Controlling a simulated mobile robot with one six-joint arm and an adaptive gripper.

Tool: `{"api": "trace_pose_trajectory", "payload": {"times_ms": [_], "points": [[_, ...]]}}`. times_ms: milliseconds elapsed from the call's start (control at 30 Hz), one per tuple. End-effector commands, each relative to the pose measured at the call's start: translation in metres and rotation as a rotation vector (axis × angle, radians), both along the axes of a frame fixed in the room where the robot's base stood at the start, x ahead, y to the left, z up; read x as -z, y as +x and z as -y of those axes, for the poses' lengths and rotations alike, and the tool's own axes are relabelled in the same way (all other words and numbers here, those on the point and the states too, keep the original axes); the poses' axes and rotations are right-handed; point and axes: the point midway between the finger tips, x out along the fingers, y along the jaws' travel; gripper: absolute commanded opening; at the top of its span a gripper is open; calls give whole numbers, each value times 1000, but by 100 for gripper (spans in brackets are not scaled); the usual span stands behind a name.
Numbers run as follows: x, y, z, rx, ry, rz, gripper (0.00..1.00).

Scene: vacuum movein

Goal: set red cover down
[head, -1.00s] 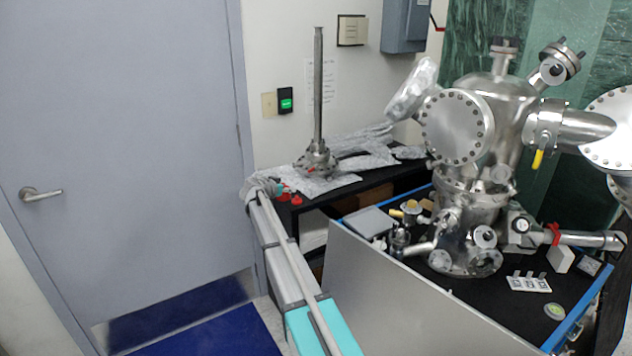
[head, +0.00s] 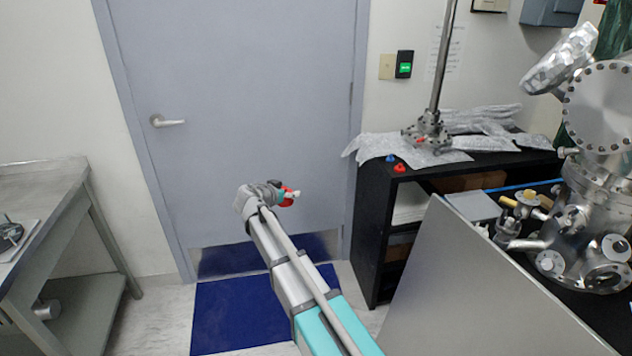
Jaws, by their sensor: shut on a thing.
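My gripper (head: 289,194) is at the end of my outstretched arm, left of the black shelf and in front of the grey door. It is shut on a red cover (head: 287,202), which shows as a small red patch around the fingers. The fingers partly hide it.
The black shelf (head: 385,220) carries a small red piece (head: 399,168), a blue piece (head: 390,158) and a metal flange with a tall rod (head: 430,130) on foil. A grey bench (head: 50,190) stands left. A blue mat (head: 225,315) lies by the door (head: 230,110). A panelled cart (head: 470,300) stands right.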

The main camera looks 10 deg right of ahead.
Motion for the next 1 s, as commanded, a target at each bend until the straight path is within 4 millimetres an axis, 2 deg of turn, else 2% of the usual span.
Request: {"api": "trace_pose_trajectory", "payload": {"times_ms": [33,133,233,367,533,1000], "points": [[6,-13,-16,-20,0,1,42],[10,-29,-41,-49,0,1,42],[13,-42,-60,-71,-1,2,42],[15,-53,-75,-90,-1,2,42],[16,-57,-81,-97,-1,2,42],[16,-56,-81,-97,0,2,42]]}}
